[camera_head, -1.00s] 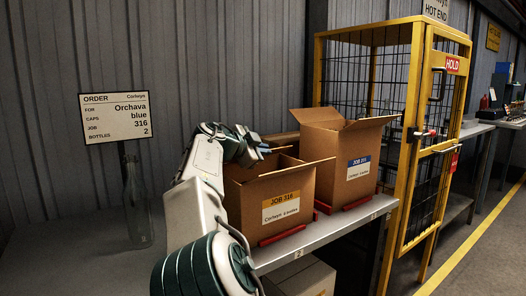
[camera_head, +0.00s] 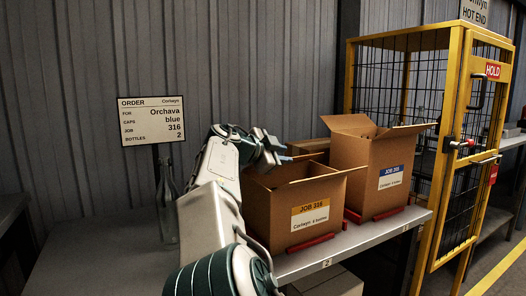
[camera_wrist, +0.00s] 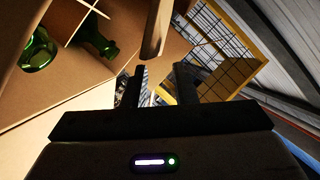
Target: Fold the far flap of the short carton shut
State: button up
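The short carton (camera_head: 269,218), labelled JOB 316, stands open on the bench in the head view. Its right-hand flap (camera_head: 338,175) sticks outward. My gripper (camera_head: 286,156) is over the carton's back left top edge, and my arm hides part of that side. In the wrist view my gripper (camera_wrist: 157,88) has its two dark fingers apart with a gap between them. A brown cardboard strip (camera_wrist: 156,30), seen edge-on, lies just beyond the gap; I cannot tell whether a finger touches it. A green bottle (camera_wrist: 38,50) and dividers show inside a carton at upper left.
A clear bottle (camera_head: 167,212) and an order sign (camera_head: 151,120) are at left. A yellow cage (camera_head: 447,150) stands beyond the bench's right end.

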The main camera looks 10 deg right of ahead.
jog(key=v, duration=0.8)
jog(key=shift+s+a+r+p, duration=0.1)
jog(key=shift+s+a+p, duration=0.1)
jog(key=shift+a+p, duration=0.15)
